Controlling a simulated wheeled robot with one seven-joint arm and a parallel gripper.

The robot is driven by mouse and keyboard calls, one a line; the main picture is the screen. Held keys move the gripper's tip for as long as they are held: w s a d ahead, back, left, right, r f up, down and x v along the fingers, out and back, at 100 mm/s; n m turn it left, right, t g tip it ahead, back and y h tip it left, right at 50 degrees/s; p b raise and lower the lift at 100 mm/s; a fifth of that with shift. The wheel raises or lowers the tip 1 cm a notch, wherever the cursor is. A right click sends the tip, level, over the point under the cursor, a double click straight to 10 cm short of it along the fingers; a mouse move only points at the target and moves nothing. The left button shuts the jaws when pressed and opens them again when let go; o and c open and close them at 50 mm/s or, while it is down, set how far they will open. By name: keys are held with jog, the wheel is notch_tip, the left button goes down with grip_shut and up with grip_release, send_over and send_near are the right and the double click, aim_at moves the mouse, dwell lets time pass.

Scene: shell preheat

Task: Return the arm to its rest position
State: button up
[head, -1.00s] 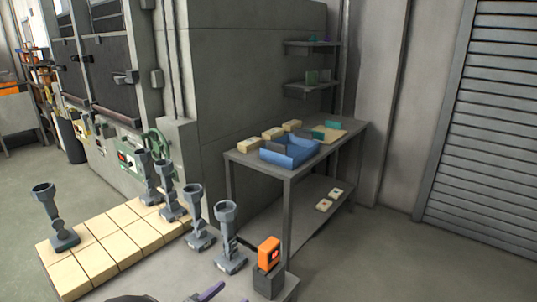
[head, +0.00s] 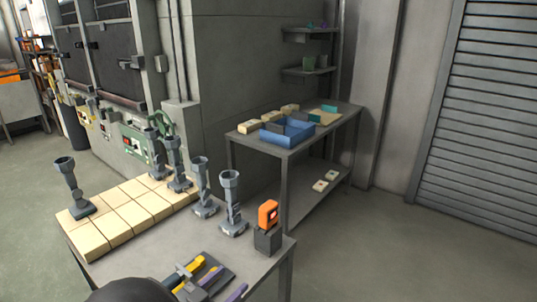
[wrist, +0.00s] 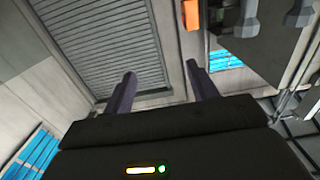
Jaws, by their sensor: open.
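My gripper (wrist: 160,88) shows in the wrist view with its two dark purple fingers spread apart and nothing between them. It is up in free space, touching nothing that I can see. The fingers point toward a grey slatted shutter (wrist: 105,45) and pale walls. In the head view only a dark rounded part, which looks like my arm, shows at the bottom edge; the fingers cannot be clearly made out there.
Several grey cup-topped pieces (head: 232,205) stand on or beside pale tiles (head: 108,222) on the near table (head: 150,262). An orange device (head: 268,213) stands at its right corner; yellow and purple handles lie in front. A blue bin (head: 287,135) sits on the back table. Floor at right is clear.

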jog(key=w+d+n+g+y, duration=0.3)
jog(key=w+d+y, duration=0.55)
jog(key=w, duration=0.25)
jog(key=s+d+f+n+g+y, duration=0.1)
jog(key=s+d+n+g, duration=0.3)
jog(key=s+d, duration=1.2)
jog(key=s+g+y+p, duration=0.1)
jog(key=g, duration=0.3)
jog(key=shift+s+d+g, duration=0.25)
jog(key=shift+s+g, duration=0.05)
jog(key=shift+c, duration=0.2)
